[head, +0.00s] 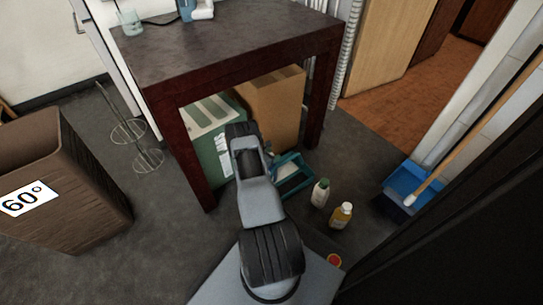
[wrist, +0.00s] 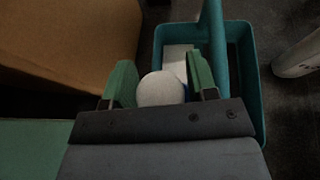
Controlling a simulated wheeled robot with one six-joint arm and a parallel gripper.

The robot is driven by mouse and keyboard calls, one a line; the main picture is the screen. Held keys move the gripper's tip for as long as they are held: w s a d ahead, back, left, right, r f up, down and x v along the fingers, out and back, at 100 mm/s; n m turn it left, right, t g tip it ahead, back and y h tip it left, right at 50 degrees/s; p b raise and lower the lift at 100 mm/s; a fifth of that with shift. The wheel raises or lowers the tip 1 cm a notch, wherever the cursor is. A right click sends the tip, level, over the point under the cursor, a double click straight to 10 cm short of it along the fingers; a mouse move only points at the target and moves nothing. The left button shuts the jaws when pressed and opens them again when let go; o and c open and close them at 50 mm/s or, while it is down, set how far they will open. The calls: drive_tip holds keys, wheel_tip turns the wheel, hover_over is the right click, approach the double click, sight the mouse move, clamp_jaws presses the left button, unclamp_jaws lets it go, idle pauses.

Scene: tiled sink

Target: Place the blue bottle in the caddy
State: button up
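The teal caddy (wrist: 256,85) stands on the floor, with its handle (wrist: 215,40) across the middle in the wrist view. In the head view the caddy (head: 294,182) is partly hidden by my arm. My gripper (wrist: 160,82) has its green fingers on both sides of a round white cap (wrist: 160,90) at the caddy's left side. A thin blue edge shows beside the cap, so I take it for the blue bottle, seen from above. Its body is hidden, and I cannot tell whether it touches the caddy floor. The fingertips are hidden in the head view.
A white bottle with a green cap (head: 320,192) and a yellow bottle (head: 341,215) stand right of the caddy. A cardboard box (head: 275,105) and a green box (head: 207,118) are under the dark table (head: 225,45). A blue dustpan (head: 405,182) lies farther right.

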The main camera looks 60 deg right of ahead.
drive_tip(key=shift+o, duration=1.2)
drive_tip(key=shift+r, duration=0.15)
drive_tip(key=shift+w+a+r, duration=0.1)
drive_tip(key=shift+a+r, duration=0.15)
drive_tip(key=p+v, duration=0.4)
drive_tip(key=v, duration=0.7)
drive_tip(key=shift+a+p, duration=0.2)
drive_tip(key=shift+p, duration=0.15)
drive_tip(key=shift+f, duration=0.1)
